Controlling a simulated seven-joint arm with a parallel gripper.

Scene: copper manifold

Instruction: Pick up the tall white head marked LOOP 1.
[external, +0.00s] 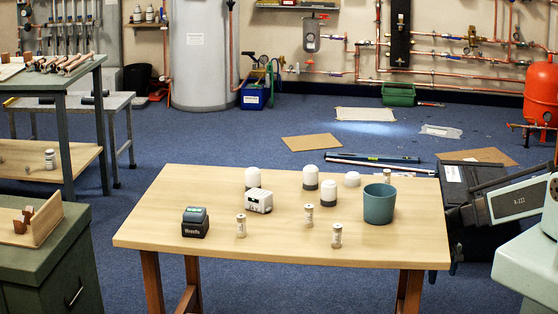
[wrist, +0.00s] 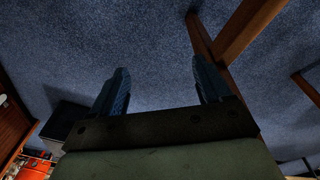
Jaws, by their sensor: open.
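On the wooden table stand several white heads with dark lower bands: one (external: 252,177) at the back left, one (external: 310,176) at the back middle, and one (external: 328,191) just right of and in front of that. A lower white cap (external: 352,179) sits farther right. No LOOP 1 marking can be read on any of them. My gripper (wrist: 162,86) is open and empty in the wrist view, its two blue fingers wide apart over blue carpet. In the external view my arm is at the right, off the table; its fingers cannot be made out there.
The table (external: 165,220) also bears a dark labelled device (external: 195,223), a white box-shaped device (external: 258,200), several small labelled cylinders (external: 337,236) and a teal cup (external: 379,204) at the right. The front strip is clear. A wooden table leg (wrist: 250,28) shows in the wrist view.

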